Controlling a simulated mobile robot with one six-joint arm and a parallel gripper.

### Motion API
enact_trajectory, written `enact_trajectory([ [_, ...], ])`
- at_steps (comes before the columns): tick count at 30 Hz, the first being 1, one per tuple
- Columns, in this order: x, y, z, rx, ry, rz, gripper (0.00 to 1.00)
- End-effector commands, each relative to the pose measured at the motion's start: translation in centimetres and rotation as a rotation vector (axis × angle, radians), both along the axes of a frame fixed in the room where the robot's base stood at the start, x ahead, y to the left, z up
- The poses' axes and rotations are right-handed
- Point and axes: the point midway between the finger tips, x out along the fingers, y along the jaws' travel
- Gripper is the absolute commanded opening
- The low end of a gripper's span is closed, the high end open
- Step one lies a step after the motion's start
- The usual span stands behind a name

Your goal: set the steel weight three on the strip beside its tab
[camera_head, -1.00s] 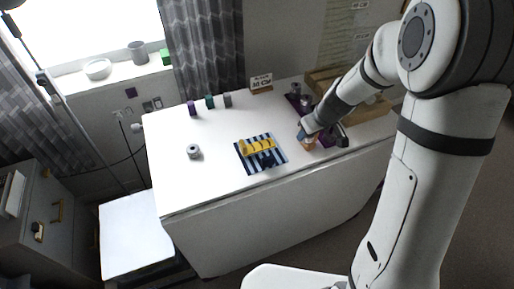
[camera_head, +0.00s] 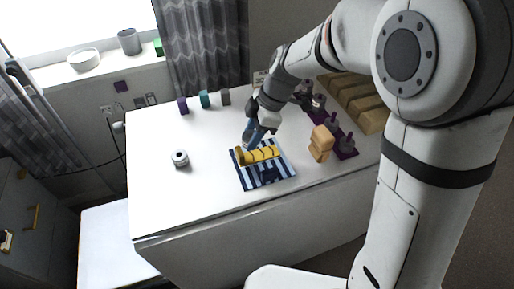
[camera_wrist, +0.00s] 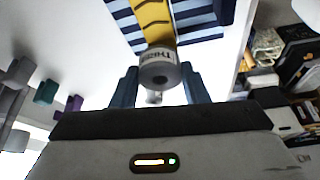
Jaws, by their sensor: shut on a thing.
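A yellow strip (camera_head: 257,155) with raised sections lies on a blue striped mat (camera_head: 283,173) on the white table. It also shows in the wrist view (camera_wrist: 153,18). My gripper (camera_head: 250,136) is just behind the strip's left end. In the wrist view my gripper (camera_wrist: 160,88) is shut on a round grey steel weight (camera_wrist: 158,68) with a dark hole in its end and a printed label that seems to read "THREE". The weight covers the near end of the strip in that view; I cannot tell if they touch. The weight is hidden in the head view.
A grey ring-shaped piece (camera_head: 180,158) stands left of the mat. Purple (camera_head: 183,105), teal (camera_head: 204,99) and grey (camera_head: 226,96) blocks line the back. Wooden pieces (camera_head: 320,143), a purple holder (camera_head: 346,147) and a wooden rack (camera_head: 352,95) stand right. The table's front left is clear.

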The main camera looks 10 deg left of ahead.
Motion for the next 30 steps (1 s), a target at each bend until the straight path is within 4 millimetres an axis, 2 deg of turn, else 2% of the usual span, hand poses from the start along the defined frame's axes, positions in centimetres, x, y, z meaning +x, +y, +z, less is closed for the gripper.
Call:
enact_trajectory([
  [3,0.2,-0.2,-1.6,0.000,0.002,-0.008,0.09],
  [8,0.3,-0.4,-2.8,-0.001,0.002,-0.014,0.09],
  [15,0.4,-0.5,-5.8,0.000,0.001,-0.018,0.09],
  [26,0.5,-0.6,-6.3,0.001,-0.002,-0.019,0.09],
  [27,0.5,-0.6,-6.2,-0.001,-0.001,-0.020,0.42],
  [30,0.4,-0.6,-6.1,-0.001,-0.001,-0.020,0.50],
])
